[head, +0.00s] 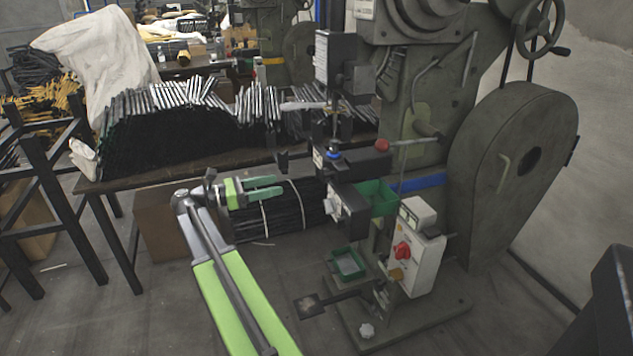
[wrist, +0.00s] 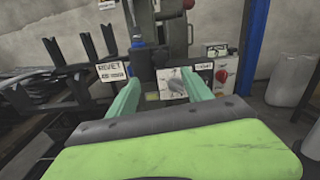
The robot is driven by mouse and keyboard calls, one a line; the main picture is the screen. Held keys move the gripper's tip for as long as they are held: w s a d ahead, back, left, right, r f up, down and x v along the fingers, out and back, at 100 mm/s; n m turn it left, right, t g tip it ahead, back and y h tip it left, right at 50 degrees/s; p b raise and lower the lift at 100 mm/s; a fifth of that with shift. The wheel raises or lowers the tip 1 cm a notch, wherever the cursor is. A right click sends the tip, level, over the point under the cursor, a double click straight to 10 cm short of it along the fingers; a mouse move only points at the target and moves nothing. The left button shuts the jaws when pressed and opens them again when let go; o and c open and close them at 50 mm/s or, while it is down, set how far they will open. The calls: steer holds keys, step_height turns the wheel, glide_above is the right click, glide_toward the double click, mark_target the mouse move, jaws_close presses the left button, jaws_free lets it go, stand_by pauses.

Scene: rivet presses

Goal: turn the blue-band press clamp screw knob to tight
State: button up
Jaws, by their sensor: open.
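The green-grey press with a blue band (head: 418,181) stands right of centre in the head view. My gripper (head: 282,187) is open and empty, its green fingers pointing right towards the press head from a short gap away. In the wrist view my gripper's fingers (wrist: 160,85) stand apart, with a pale plate (wrist: 172,92) beyond and between them. A small grey knob-like part (wrist: 176,86) shows on that plate; it looks like the clamp screw knob, but its turn position is too small to tell. In the head view a pale-faced block (head: 334,208) faces my gripper.
A control box with a red knob (head: 403,250) is low on the press. Green bins (head: 375,197) sit by the press. A table with bundled black rods (head: 165,150) is behind my arm. A large wheel guard (head: 510,160) fills the right.

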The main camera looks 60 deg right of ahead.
mark_target(322, 176)
steer(key=x, duration=1.5)
steer(key=shift+s+d, duration=0.1)
jaws_close()
steer(key=shift+f, duration=0.1)
